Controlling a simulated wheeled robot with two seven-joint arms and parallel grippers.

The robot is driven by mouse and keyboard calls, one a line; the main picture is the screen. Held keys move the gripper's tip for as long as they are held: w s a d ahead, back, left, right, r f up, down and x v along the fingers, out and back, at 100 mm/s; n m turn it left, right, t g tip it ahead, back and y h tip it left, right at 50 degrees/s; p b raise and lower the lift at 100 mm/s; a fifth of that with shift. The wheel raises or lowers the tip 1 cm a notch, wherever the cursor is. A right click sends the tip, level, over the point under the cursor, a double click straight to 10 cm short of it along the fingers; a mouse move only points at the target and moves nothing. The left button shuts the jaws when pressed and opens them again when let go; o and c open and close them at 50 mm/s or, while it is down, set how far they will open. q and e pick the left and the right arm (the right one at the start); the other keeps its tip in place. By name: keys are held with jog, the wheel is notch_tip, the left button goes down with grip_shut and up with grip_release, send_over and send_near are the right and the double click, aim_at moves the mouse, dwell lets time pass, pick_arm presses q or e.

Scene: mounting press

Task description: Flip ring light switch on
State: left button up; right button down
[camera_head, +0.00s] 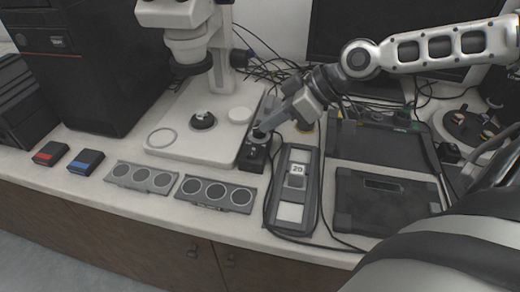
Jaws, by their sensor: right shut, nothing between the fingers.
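A small black control box (251,158), which looks like the ring light's switch box, stands on the bench just right of the white microscope base (188,150). My right gripper (262,130) reaches down from the upper right. Its fingers are shut and empty, with the tips at the top of the box. I cannot tell whether they touch it. The tips cover part of the box's top, so the switch's position cannot be seen. The ring light under the microscope head (190,62) is dark grey and shows no clear glow. My left gripper is not in view.
Two grey three-disc holders (215,193) lie in front. Dark trays (385,200) are at the right. Red and blue boxes (86,161) lie left.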

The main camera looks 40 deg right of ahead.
aim_at(253, 152)
jog(key=b+x, duration=0.2)
jog(key=shift+s+a+b, duration=0.15)
jog(key=shift+s+b, duration=0.05)
jog(key=shift+b, duration=0.1)
jog(key=shift+w+a+f+b, duration=0.25)
jog(key=shift+w+f+b, duration=0.25)
jog(key=shift+b, duration=0.6)
notch_tip(253, 152, down, 2)
jog(key=shift+s+f, duration=0.1)
jog(key=shift+s, duration=0.05)
jog(key=shift+a+f, duration=0.15)
jog(key=shift+f, duration=0.7)
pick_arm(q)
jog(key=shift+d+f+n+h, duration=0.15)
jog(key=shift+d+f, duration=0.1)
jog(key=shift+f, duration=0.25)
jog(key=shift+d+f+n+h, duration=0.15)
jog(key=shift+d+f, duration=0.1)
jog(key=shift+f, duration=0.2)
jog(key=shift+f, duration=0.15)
